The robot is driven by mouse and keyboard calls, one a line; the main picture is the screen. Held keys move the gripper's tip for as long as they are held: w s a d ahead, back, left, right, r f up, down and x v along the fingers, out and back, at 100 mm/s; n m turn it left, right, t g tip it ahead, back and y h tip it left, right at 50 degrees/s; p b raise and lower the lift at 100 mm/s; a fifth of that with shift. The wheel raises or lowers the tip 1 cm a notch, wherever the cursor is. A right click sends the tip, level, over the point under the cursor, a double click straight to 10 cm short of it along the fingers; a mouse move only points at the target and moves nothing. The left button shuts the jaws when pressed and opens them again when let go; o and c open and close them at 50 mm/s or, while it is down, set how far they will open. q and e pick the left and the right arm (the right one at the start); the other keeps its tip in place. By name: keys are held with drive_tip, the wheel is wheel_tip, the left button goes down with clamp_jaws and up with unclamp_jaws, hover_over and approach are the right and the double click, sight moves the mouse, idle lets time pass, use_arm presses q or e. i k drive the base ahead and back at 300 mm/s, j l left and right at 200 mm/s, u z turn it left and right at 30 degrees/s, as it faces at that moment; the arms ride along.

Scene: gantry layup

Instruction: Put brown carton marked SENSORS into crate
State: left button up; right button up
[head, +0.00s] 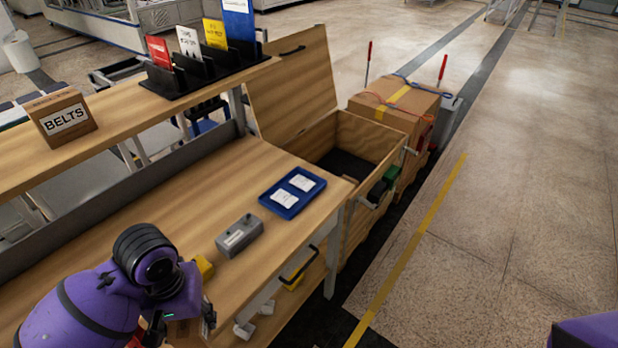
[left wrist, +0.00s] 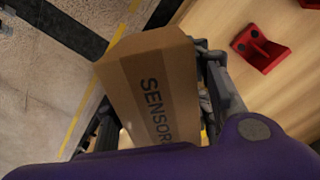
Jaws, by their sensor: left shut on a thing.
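The brown carton marked SENSORS (left wrist: 150,90) fills the middle of the left wrist view, its lettering facing the camera. My left gripper (left wrist: 160,108) is shut on it, with dark fingers on either side. In the head view my left gripper (head: 193,322) is at the bottom left, near the bench's front edge, and the carton is mostly hidden by my wrist. An open wooden crate (head: 372,137) with its lid raised stands beyond the bench's far right end. Its inside is dark. My right gripper is out of view.
On the bench (head: 140,215) are a grey box (head: 239,236) and a blue tray (head: 292,193) with white cards. A BELTS carton (head: 62,117) stands on the raised shelf. A strapped carton (head: 400,100) sits behind the crate. A red bracket (left wrist: 258,48) lies on wood. Floor to the right is clear.

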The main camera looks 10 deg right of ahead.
sight(363, 176)
drive_tip(key=i+l+z, duration=0.25)
drive_tip(key=i+l, duration=1.4)
drive_tip(key=i+l+z, duration=0.1)
drive_tip(key=i+l, duration=0.8)
drive_tip(key=i, duration=0.1)
